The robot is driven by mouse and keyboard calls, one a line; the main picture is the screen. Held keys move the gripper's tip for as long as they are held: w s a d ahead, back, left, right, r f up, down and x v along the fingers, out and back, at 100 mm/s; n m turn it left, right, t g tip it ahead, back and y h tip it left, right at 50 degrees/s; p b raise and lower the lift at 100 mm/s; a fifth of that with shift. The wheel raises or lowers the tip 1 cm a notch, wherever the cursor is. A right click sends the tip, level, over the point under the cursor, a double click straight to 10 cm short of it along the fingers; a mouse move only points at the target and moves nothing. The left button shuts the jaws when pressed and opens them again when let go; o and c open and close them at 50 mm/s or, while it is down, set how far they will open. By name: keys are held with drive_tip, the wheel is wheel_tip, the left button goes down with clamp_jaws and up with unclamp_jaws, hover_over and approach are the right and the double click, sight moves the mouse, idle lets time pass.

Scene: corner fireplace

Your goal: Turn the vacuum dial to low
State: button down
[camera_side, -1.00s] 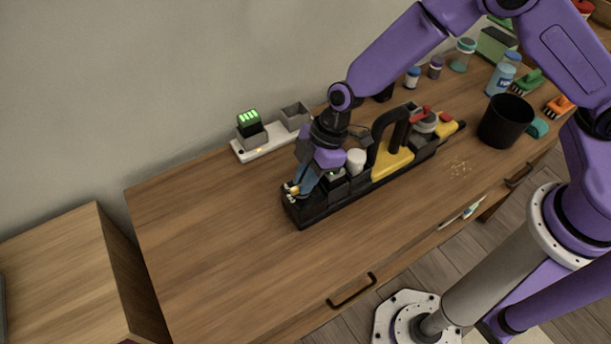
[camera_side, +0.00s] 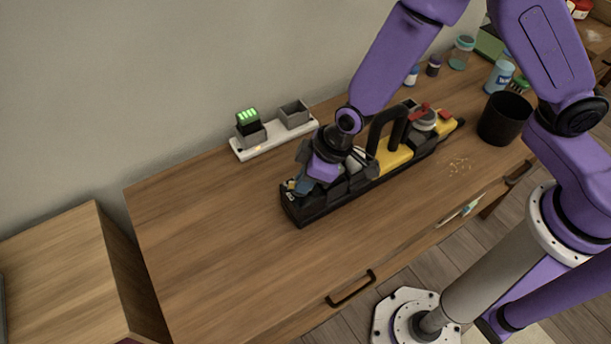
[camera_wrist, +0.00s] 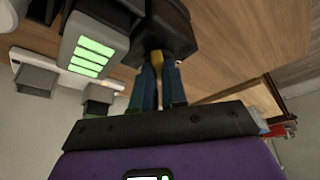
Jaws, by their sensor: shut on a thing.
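The vacuum (camera_side: 350,200) is a long black and yellow unit with a black loop handle, lying on the wooden table. My gripper (camera_side: 298,187) is at its left end, low and tilted. In the wrist view the blue fingers of my gripper (camera_wrist: 158,88) are closed together on a small yellow piece, which looks like the vacuum dial (camera_wrist: 157,60), under a black housing (camera_wrist: 168,30). The fingers cover most of the dial, and I cannot read its setting. A battery block with lit green bars (camera_wrist: 90,55) sits beside it.
A white charger base (camera_side: 240,152) with a green-lit battery (camera_side: 247,122) and an empty grey bay (camera_side: 294,113) stands behind the vacuum. A black cup (camera_side: 504,118) stands right, near crumbs (camera_side: 459,166). Jars and bottles line the back. The table's left front is clear.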

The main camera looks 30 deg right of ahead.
drive_tip(key=shift+m+t, duration=0.3)
drive_tip(key=shift+m, duration=0.4)
drive_tip(key=c, duration=1.2)
unclamp_jaws()
drive_tip(key=shift+o, duration=0.2)
drive_tip(key=shift+r, duration=0.15)
drive_tip(key=v, duration=1.1)
drive_tip(key=shift+a+r, duration=0.15)
drive_tip(key=shift+r, duration=0.15)
drive_tip(key=shift+s+r, duration=0.1)
drive_tip(key=shift+r, duration=0.1)
